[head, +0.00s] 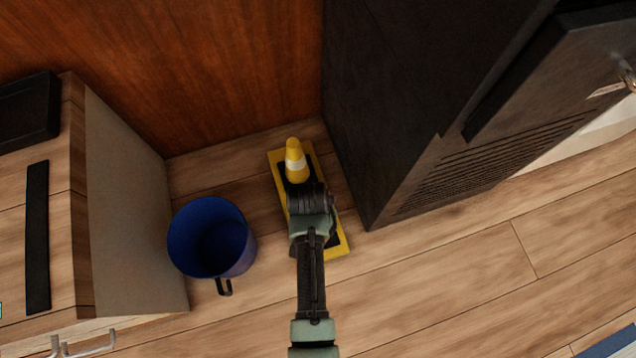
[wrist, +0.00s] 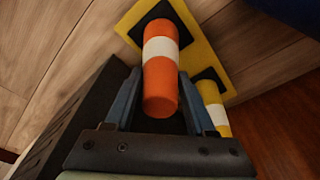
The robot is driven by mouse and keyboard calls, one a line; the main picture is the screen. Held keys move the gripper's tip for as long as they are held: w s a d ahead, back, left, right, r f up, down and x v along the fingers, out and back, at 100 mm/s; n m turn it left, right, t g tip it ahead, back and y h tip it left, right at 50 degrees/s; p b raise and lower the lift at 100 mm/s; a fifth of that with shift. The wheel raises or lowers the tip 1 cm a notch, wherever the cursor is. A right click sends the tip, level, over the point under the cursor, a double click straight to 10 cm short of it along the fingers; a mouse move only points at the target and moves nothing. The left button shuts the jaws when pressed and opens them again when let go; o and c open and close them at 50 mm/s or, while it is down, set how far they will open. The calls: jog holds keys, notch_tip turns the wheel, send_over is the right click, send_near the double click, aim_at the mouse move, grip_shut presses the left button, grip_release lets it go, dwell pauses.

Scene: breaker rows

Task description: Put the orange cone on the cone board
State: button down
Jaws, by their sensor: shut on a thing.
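The orange cone (wrist: 161,85) with a white band is between my gripper's fingers in the wrist view. My gripper (wrist: 157,98) is shut on it and holds it over the cone board. The cone board (wrist: 210,37) is yellow with black squares; it also shows on the floor in the head view (head: 340,245). A yellow cone (head: 295,160) with a white band stands on the board's far end, and it shows in the wrist view (wrist: 211,107). In the head view my arm and gripper (head: 308,195) hide the orange cone and the board's middle.
A blue bucket (head: 211,238) with a black handle stands left of the board. A dark cabinet (head: 400,130) with vents rises close on the right. A wooden wall (head: 200,70) is behind, and a wooden drawer unit (head: 125,200) is at left. Floor is clear in front and to the right.

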jog(key=shift+f, duration=0.1)
jog(key=shift+c, duration=1.2)
grip_release()
jog(key=r+p, duration=0.2)
jog(key=r, duration=0.2)
jog(key=s+r+p, duration=0.1)
jog(key=r+p, duration=0.2)
jog(key=r, duration=0.1)
jog(key=r+p, duration=0.3)
jog(key=r, duration=0.1)
jog(key=shift+s+a+r, duration=0.1)
jog(key=shift+s+a, duration=0.15)
jog(key=shift+a, duration=0.15)
